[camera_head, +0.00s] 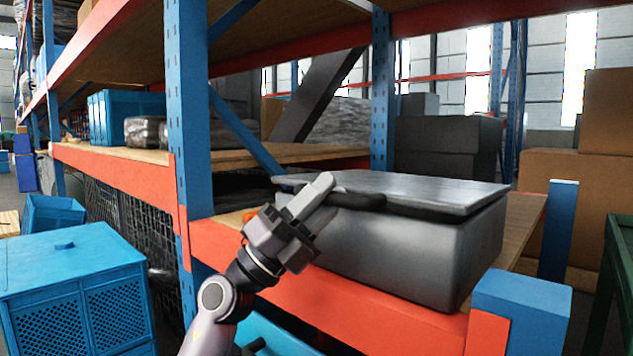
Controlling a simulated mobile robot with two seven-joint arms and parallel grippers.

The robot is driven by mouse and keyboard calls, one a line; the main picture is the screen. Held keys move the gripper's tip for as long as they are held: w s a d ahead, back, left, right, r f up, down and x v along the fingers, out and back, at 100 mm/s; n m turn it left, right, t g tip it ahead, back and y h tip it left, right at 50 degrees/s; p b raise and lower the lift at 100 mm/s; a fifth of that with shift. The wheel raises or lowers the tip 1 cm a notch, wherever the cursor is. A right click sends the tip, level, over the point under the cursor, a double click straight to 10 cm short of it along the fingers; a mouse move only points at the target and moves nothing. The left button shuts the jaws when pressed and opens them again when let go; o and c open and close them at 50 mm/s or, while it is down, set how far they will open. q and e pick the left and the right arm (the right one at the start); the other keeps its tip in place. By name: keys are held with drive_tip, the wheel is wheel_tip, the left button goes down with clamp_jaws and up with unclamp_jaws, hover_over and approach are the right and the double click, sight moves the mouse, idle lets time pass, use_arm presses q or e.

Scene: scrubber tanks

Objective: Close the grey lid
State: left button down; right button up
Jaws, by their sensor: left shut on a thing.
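The grey lid (430,188) lies nearly level on top of a grey metal box (410,250), which stands on an orange-edged rack shelf. A dark line runs under the lid's front edge, and I cannot tell whether the lid touches the box rim all round. A black handle (358,201) sits at the lid's front edge. My left gripper (322,192) reaches up from below to the handle's left end and is shut on it. The fingers partly hide the lid's front left corner. My right gripper is out of view.
A blue rack post (190,130) stands left of the box, close to my left arm. The orange shelf beam (370,315) runs below the box. A blue crate (75,280) stands at lower left, and cardboard boxes (580,190) are at right. Open air lies above the lid.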

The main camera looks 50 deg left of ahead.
use_arm(q)
drive_tip(key=shift+f, duration=0.9)
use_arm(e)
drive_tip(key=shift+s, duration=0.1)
use_arm(q)
drive_tip(key=shift+w, duration=0.1)
drive_tip(key=c, duration=1)
unclamp_jaws()
drive_tip(key=b+v, duration=0.1)
drive_tip(key=v, duration=0.6)
drive_tip(key=shift+b, duration=0.3)
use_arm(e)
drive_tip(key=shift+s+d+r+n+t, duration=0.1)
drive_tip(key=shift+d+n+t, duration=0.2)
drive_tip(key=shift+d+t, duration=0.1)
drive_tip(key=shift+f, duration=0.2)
